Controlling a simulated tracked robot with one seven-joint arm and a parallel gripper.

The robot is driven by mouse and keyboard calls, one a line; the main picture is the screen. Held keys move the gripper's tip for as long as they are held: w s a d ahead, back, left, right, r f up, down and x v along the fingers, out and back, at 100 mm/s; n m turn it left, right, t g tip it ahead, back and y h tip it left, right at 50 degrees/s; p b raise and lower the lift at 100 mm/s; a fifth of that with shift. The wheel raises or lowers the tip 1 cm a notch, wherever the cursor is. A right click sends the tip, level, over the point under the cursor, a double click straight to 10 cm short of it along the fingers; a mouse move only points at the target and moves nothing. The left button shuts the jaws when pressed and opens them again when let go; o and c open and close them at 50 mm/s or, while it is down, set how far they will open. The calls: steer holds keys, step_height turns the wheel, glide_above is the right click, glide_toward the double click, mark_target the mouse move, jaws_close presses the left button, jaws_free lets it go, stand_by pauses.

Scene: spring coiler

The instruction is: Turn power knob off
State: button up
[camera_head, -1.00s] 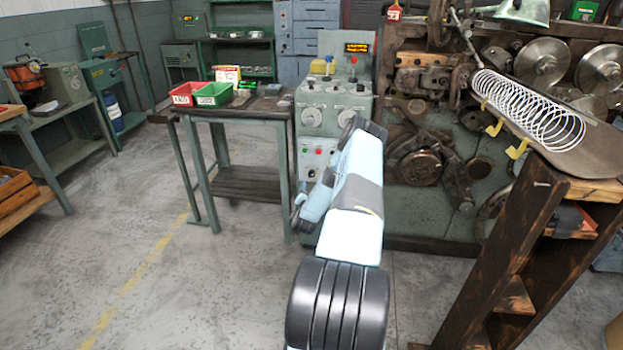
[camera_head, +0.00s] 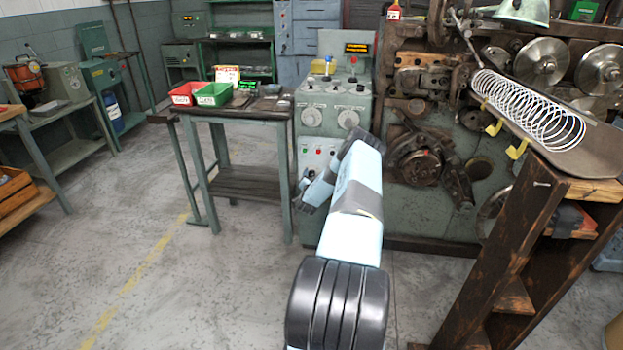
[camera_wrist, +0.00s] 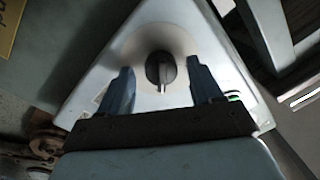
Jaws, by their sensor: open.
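A black round power knob (camera_wrist: 160,68) with a white pointer line sits on a pale metal panel (camera_wrist: 150,30) in the wrist view. The pointer line faces toward my gripper's palm. My gripper (camera_wrist: 159,75) is open, with one blue-grey finger on each side of the knob and a gap on both sides. I cannot tell how deep the fingertips are relative to the knob. In the head view, the green control cabinet (camera_head: 335,98) carries a white panel with small buttons (camera_head: 318,150). My arm hides part of its lower front.
A work table (camera_head: 250,112) with red (camera_head: 185,93) and green (camera_head: 213,94) bins stands left of the cabinet. The coiling machine (camera_head: 420,220) is to the right, with a large spring (camera_head: 530,110) on a chute. A wooden stand (camera_head: 500,260) is front right. Floor at left is clear.

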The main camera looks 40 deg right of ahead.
steer(key=c, duration=1)
steer(key=shift+c, duration=0.2)
steer(key=shift+n, duration=0.3)
steer(key=n, duration=0.2)
steer(key=shift+a+r+n, duration=0.1)
steer(key=shift+n, duration=0.3)
steer(key=n, duration=0.6)
steer(key=shift+g, duration=0.4)
steer(key=n, duration=0.4)
steer(key=shift+w+a, duration=0.1)
steer(key=shift+n+g, duration=0.4)
steer(key=shift+n, duration=1.4)
